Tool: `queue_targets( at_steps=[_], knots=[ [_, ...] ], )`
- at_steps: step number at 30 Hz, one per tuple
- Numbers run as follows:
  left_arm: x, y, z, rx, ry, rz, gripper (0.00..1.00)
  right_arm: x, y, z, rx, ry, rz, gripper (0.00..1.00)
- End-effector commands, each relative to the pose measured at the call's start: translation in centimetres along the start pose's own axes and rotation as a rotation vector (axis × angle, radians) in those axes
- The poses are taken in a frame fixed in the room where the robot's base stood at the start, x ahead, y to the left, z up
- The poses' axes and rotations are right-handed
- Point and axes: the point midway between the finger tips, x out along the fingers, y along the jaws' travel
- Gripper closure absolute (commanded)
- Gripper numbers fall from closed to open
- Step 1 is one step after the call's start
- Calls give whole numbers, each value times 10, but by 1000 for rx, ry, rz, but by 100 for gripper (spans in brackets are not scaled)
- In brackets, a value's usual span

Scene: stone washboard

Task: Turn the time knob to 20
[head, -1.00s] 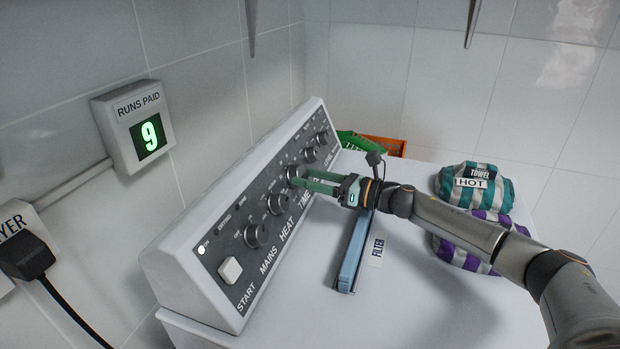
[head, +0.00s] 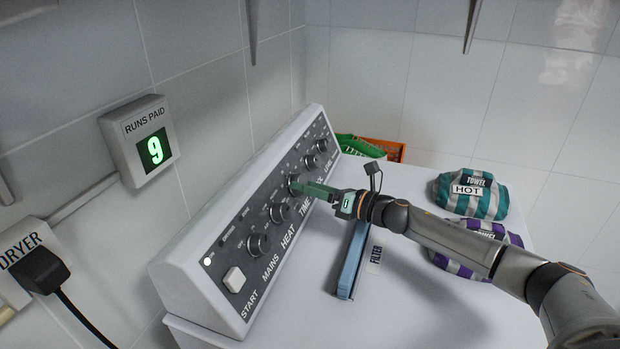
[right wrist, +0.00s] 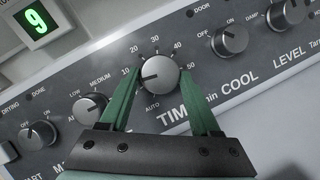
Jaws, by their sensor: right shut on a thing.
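The time knob (right wrist: 158,73) is a round silver knob above the label TIME min on the dark control panel (right wrist: 70,83). Its scale runs from AUTO through 10, 20, 30, 40 and 50. The dark mark on its face points left, near the 10 side. My right gripper (right wrist: 160,78) is shut on the time knob, with one green finger on each side of it. In the head view my right gripper (head: 296,187) reaches the panel from the right, and its fingers largely cover the time knob. My left gripper is not in view.
The mains knob (head: 257,245) and heat knob (head: 279,213) are close on one side, the cool knob (head: 310,161) on the other. A blue filter (head: 352,262) stands on the white top below my arm. Rolled towels (head: 470,195) lie right. The runs-paid display (head: 154,150) reads 9.

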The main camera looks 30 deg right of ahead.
Motion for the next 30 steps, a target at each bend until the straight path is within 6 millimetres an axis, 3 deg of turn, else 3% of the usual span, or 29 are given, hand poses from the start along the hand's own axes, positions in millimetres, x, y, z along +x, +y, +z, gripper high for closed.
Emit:
queue_targets(
  at_steps=[1, 9, 30],
  knots=[
    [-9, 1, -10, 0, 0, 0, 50, 0, 4, 4, 43, 2, -19, 92],
    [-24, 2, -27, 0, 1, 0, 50, 0, 6, 4, 272, 2, -130, 92],
    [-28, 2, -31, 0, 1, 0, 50, 2, 9, 5, 814, -1, -388, 92]
  ],
)
